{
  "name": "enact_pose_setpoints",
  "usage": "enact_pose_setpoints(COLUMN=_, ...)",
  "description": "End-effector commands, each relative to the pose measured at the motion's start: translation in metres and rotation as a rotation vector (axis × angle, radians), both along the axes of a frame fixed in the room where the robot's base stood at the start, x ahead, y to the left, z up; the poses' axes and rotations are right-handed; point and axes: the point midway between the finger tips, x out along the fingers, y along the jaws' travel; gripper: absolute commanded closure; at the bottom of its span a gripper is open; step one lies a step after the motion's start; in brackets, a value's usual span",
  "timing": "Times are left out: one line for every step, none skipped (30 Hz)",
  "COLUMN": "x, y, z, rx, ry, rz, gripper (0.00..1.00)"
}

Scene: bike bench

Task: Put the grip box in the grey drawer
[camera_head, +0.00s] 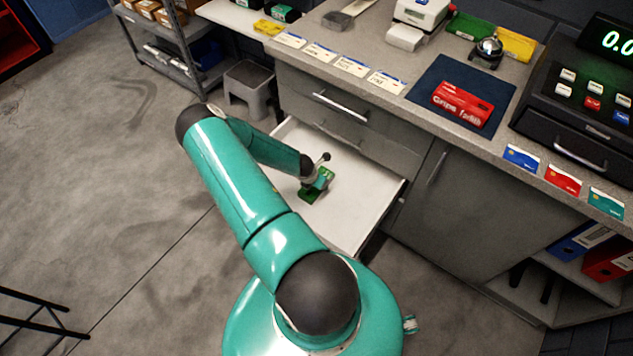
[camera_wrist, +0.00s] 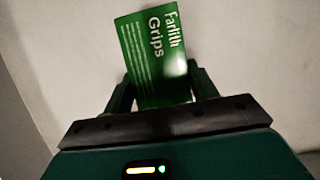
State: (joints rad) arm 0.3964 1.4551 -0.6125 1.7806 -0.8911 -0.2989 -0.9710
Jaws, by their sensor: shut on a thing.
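The grip box (camera_wrist: 154,50) is green with white lettering that reads "Farlith Grips". In the wrist view it sits between the two fingers of my gripper (camera_wrist: 160,88), which is shut on it. In the head view the green box (camera_head: 309,194) is partly hidden by my gripper (camera_head: 318,184). The grey drawer (camera_head: 361,217) is pulled out from the bench and has a pale inside. The box and my gripper are over the drawer's inside; I cannot tell whether the box touches its floor.
A closed drawer (camera_head: 340,105) is above the open one. On the bench lie a red box (camera_head: 462,104) on a dark blue mat (camera_head: 425,87), several cards, a bell (camera_head: 488,50) and a till (camera_head: 575,110). A grey stool (camera_head: 248,85) stands left of the drawer.

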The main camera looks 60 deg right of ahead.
Motion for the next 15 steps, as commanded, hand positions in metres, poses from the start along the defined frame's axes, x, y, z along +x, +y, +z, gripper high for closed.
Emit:
enact_pose_setpoints(x=0.0005, y=-0.0006, z=0.0004, rx=-0.001, ry=-0.001, rz=-0.001, gripper=0.71)
enact_pose_setpoints(x=0.0005, y=-0.0005, z=0.0007, rx=-0.001, ry=-0.001, rz=-0.001, gripper=0.71)
enact_pose_setpoints(x=0.0005, y=-0.0005, z=0.0007, rx=-0.001, ry=-0.001, rz=-0.001, gripper=0.71)
enact_pose_setpoints(x=0.0004, y=-0.0005, z=0.0008, rx=-0.001, ry=-0.001, rz=-0.001, gripper=0.71)
enact_pose_setpoints(x=0.0004, y=-0.0005, z=0.0008, rx=-0.001, ry=-0.001, rz=0.000, gripper=0.71)
enact_pose_setpoints(x=0.0004, y=-0.0005, z=0.0004, rx=-0.001, ry=-0.001, rz=0.000, gripper=0.71)
enact_pose_setpoints(x=0.0003, y=-0.0004, z=-0.0003, rx=0.000, ry=-0.001, rz=0.000, gripper=0.71)
enact_pose_setpoints(x=0.0003, y=-0.0004, z=-0.0013, rx=0.000, ry=-0.001, rz=0.000, gripper=0.71)
enact_pose_setpoints(x=0.0005, y=-0.0003, z=-0.0008, rx=0.000, ry=-0.001, rz=0.000, gripper=0.34)
enact_pose_setpoints(x=0.0005, y=-0.0004, z=-0.0007, rx=0.000, ry=-0.001, rz=0.000, gripper=0.28)
enact_pose_setpoints(x=0.0005, y=-0.0003, z=-0.0006, rx=0.000, ry=-0.001, rz=0.000, gripper=0.23)
enact_pose_setpoints(x=0.0005, y=-0.0003, z=-0.0006, rx=0.000, ry=-0.001, rz=0.000, gripper=0.20)
enact_pose_setpoints(x=0.0005, y=-0.0003, z=-0.0006, rx=0.000, ry=-0.001, rz=0.000, gripper=0.20)
enact_pose_setpoints(x=0.0005, y=-0.0003, z=-0.0006, rx=0.000, ry=-0.001, rz=0.000, gripper=0.20)
enact_pose_setpoints(x=0.0004, y=-0.0003, z=-0.0006, rx=0.000, ry=-0.001, rz=0.000, gripper=0.20)
